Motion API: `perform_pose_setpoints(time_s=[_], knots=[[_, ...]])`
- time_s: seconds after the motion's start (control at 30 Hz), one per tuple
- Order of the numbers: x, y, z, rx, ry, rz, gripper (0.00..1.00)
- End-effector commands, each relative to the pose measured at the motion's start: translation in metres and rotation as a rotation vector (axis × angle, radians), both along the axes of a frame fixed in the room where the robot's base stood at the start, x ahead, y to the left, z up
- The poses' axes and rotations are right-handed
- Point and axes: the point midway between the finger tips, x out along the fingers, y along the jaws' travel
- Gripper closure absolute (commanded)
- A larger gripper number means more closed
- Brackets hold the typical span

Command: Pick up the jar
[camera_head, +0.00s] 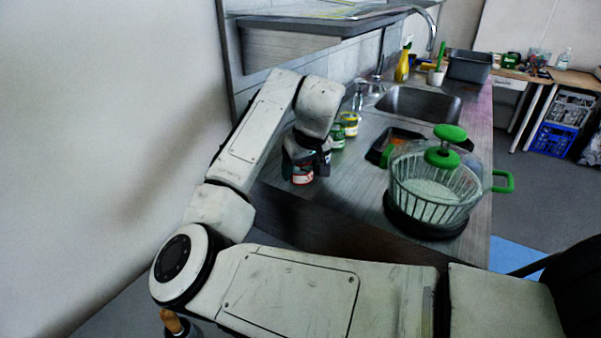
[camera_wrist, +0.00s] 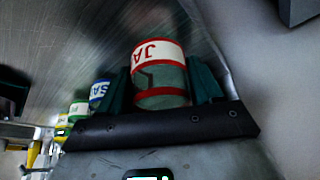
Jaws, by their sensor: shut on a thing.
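The jar (camera_head: 302,175) has a red-and-white label and stands near the left end of the counter, mostly hidden by my gripper (camera_head: 306,158) above it. In the wrist view the jar (camera_wrist: 158,52) shows red bands, a white band with the letters "JA" and a grey-green body. The dark green fingers of my gripper (camera_wrist: 161,85) sit on both sides of the jar and are shut on it. I cannot tell whether the jar's base touches the counter.
A green-labelled jar (camera_head: 337,135) and a yellow-labelled jar (camera_head: 350,123) stand behind it; a blue-labelled jar (camera_wrist: 99,92) shows beside it in the wrist view. A green-handled basket pot (camera_head: 430,200) and a dark tray (camera_head: 378,152) stand right. A shelf (camera_head: 300,28) overhangs; the sink (camera_head: 420,103) lies beyond.

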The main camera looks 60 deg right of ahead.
Motion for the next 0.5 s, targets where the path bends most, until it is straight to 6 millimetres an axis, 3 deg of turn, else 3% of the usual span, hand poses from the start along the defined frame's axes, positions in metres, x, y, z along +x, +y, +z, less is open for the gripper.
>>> perform_pose_setpoints(time_s=[0.3, 0.5], knots=[[0.0, 0.0, 0.003, 0.0, 0.0, 0.0, 0.71], [0.0, 0.0, 0.02, -0.001, -0.001, -0.001, 0.71]])
